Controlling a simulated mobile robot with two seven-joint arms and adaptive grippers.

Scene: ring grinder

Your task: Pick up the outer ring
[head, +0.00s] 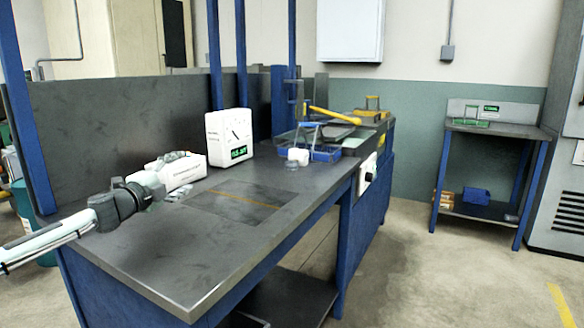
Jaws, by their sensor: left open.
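My left gripper (153,196) comes in from the left, low over the left end of the grey workbench (165,250). It is open, small in the picture, and partly lost against the white equipment behind it. I see nothing between its fingers. A small grey round piece (291,166) lies on the bench in front of a blue bin (325,153); it may be the outer ring, but it is too small to tell. It is well to the right of my left gripper and apart from it. My right gripper is out of view.
A white device (184,172) lies behind my left gripper. A white gauge with a green display (229,138) stands beside it. A dark mat with a yellow line (237,203) lies mid-bench. Blue posts rise at the back. The bench front is clear. A side table (495,130) stands right.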

